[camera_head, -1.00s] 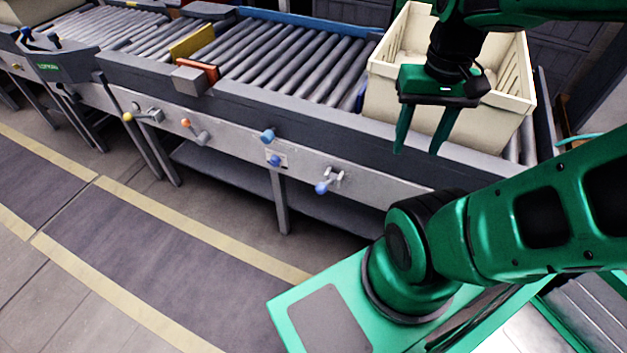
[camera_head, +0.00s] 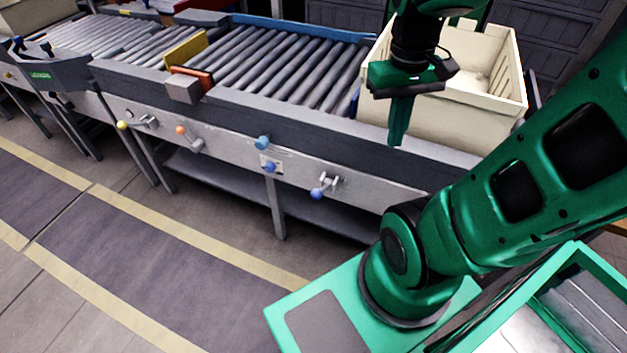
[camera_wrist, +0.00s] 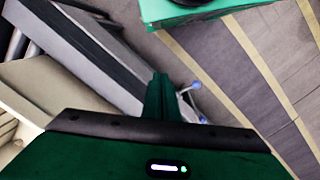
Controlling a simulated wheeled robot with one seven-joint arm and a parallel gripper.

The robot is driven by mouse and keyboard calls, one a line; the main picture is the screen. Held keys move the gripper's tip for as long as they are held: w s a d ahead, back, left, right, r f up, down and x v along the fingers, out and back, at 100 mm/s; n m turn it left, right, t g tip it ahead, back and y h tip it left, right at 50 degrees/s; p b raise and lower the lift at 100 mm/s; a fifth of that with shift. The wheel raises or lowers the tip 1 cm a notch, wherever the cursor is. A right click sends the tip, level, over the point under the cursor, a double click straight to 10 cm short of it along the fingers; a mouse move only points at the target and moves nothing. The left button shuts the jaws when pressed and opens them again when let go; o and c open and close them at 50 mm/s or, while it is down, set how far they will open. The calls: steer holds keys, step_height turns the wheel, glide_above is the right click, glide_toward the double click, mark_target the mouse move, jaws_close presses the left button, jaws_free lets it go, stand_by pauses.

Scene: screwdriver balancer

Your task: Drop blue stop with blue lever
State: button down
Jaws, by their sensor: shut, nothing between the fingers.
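The blue lever (camera_head: 325,188) sticks out of the conveyor's front side panel, its blue ball end hanging to the lower left. The lever's blue ball also shows in the wrist view (camera_wrist: 196,85), just right of my fingertips. A narrow blue strip (camera_head: 355,102), seemingly the blue stop, shows between the rollers and the crate; the crate hides most of it. My gripper (camera_head: 398,138) is shut and empty, fingers pointing down in front of the crate, above and to the right of the lever. The fingers (camera_wrist: 160,82) also show together in the wrist view.
A cream crate (camera_head: 453,120) stands on the conveyor's right end. Blue knobs (camera_head: 263,142), an orange-knobbed lever (camera_head: 190,138) and a yellow-knobbed lever (camera_head: 138,123) sit further left. Orange (camera_head: 192,77) and yellow (camera_head: 186,50) stops stand up among the rollers. The aisle floor is clear.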

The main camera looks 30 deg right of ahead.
mark_target(317, 189)
steer(key=w+a+f+n+g, duration=0.1)
steer(key=w+a+f+n, duration=0.3)
steer(key=w, duration=0.4)
steer(key=w+a+f+n+g, duration=0.1)
steer(key=w+a+f+n, duration=0.3)
steer(key=w+n, duration=0.3)
steer(key=shift+w+a+f+y, duration=0.4)
steer(key=shift+w+a, duration=0.5)
steer(key=shift+w, duration=0.35)
steer(key=x, duration=1.4)
steer(key=shift+s, duration=0.2)
steer(key=shift+s+d, duration=0.1)
steer(key=shift+d, duration=0.05)
